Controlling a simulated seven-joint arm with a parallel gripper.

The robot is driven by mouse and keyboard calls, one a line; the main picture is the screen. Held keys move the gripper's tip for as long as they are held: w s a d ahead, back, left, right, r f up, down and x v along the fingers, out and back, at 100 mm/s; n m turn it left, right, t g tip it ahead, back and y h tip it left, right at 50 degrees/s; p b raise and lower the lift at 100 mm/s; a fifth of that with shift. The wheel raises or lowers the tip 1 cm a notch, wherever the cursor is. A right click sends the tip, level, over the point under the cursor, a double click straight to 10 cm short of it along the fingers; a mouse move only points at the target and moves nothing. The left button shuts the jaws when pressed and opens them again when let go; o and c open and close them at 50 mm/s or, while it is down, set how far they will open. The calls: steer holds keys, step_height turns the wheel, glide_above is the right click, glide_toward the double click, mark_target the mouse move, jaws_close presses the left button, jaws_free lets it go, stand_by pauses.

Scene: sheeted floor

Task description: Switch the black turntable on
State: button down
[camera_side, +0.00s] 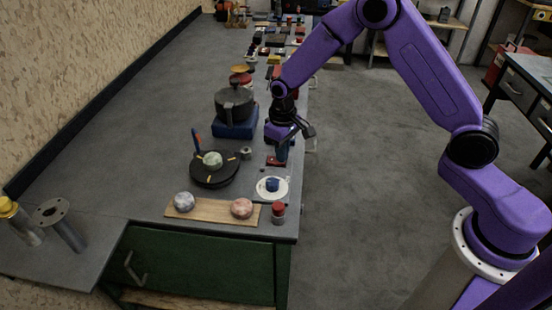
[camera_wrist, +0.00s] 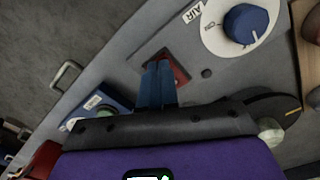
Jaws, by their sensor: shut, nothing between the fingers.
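The black turntable (camera_side: 207,180) lies on the bench in the side view, with a pale green mottled ball (camera_side: 212,160) on top. Its dark edge (camera_wrist: 283,105) shows at the right of the wrist view, partly hidden by my gripper. A small red plate (camera_side: 275,161) is set on the bench right of the turntable. My gripper (camera_side: 282,157) points down right at this plate, its blue fingers shut and empty. In the wrist view the fingertips (camera_wrist: 158,66) cover the middle of the red plate (camera_wrist: 181,76), hiding any switch there. I cannot tell whether they touch it.
A blue knob (camera_wrist: 245,24) sits on a white disc (camera_wrist: 213,40) labelled AIR, close beside the red plate. A wooden board (camera_side: 213,210) holds two mottled balls near the front. A dark pot (camera_side: 234,104) stands on a blue base (camera_side: 235,128) behind the turntable.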

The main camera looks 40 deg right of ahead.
steer(key=shift+r, duration=3.5)
steer(key=s+a+r+n, duration=0.15)
steer(key=s+r, duration=0.25)
steer(key=s, duration=0.4)
steer(key=s+r+n, duration=0.3)
steer(key=s, duration=0.5)
steer(key=s+d+r+n, duration=0.1)
steer(key=s+d+n, duration=0.1)
steer(key=s, duration=0.7)
steer(key=s+d+r+n, duration=0.1)
steer(key=s+d+n, duration=0.2)
steer(key=s, duration=0.6)
steer(key=shift+d, duration=0.9)
steer(key=shift+w, duration=0.1)
